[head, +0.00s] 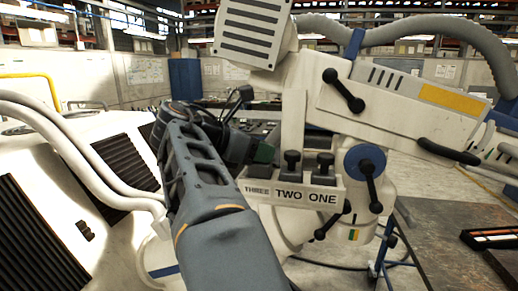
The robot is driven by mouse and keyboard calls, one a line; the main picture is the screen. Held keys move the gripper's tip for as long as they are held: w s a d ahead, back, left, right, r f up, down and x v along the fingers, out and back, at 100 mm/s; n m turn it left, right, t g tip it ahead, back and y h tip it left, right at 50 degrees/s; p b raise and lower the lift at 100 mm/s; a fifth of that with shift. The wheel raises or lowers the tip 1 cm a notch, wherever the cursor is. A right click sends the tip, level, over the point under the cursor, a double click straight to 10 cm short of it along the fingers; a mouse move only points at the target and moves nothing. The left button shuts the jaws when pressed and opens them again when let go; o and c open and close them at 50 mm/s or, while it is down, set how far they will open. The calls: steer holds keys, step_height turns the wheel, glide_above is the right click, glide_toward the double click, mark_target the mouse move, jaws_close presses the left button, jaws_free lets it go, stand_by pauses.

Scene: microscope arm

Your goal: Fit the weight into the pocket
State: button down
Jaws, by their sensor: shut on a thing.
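My gripper (262,154) is at the centre of the head view, just above the left end of a white weight holder labelled THREE, TWO, ONE (290,196). It is shut on a weight, which is mostly hidden behind the fingers and my arm. The weight's exact seating against the pocket over THREE cannot be told. Two dark weights with knobs stand in the holder, one over TWO (291,165) and one over ONE (325,168).
The white microscope arm (385,100) with black clamp levers rises behind and right of the holder. A blue knob with a black lever (364,163) is close at its right. White hoses (75,150) cross the left. A dark table (455,245) is at lower right.

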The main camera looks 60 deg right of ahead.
steer(key=shift+f+b, duration=0.45)
steer(key=shift+f, duration=0.1)
steer(key=c, duration=0.8)
jaws_free()
steer(key=shift+o, duration=0.9)
steer(key=shift+f, duration=0.15)
steer(key=p+v, duration=0.4)
steer(key=v, duration=1)
steer(key=shift+p, duration=0.4)
steer(key=shift+d, duration=0.1)
